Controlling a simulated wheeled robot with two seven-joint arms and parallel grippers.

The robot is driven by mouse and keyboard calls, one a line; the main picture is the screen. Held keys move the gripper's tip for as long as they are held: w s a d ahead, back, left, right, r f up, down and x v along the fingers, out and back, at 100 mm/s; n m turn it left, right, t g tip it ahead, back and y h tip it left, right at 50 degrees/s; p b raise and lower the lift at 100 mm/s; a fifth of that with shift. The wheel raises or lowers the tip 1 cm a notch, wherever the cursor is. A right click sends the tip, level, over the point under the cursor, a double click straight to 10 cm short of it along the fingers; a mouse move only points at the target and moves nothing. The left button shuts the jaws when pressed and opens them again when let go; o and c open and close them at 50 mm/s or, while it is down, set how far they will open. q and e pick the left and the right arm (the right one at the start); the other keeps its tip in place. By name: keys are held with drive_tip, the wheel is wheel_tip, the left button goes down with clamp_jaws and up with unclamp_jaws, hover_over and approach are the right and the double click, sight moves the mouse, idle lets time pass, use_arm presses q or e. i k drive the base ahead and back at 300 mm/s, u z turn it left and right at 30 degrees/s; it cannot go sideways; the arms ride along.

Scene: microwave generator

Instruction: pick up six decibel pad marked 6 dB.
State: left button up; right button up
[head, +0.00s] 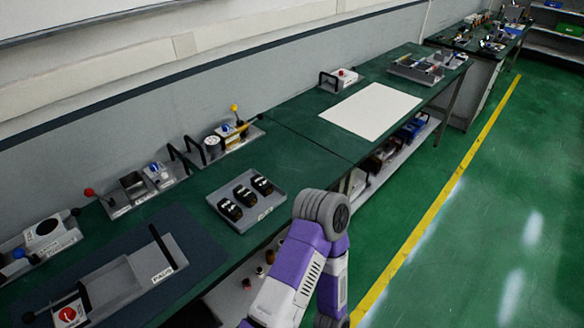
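A grey tray (268,208) lies on the green bench top (300,165), near its front edge. In it sit three black blocks with small pale markings: a left one (230,210), a middle one (245,196) and a right one (262,185). They look like the pads, but the markings are too small to read, so I cannot tell which is the 6 dB one. A purple and white link of my arm rises from the bottom, right of the tray. Neither of my grippers shows.
Fixtures with a red-knobbed lever (89,192) and a yellow-knobbed lever (234,108) stand along the wall. A grey fixture (128,280) lies front left. A white sheet (371,110) lies farther along. Green floor (480,220) is clear on the right.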

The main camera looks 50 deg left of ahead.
sight(262, 185)
drive_tip(key=i, duration=2.15)
drive_tip(key=u, duration=3.2)
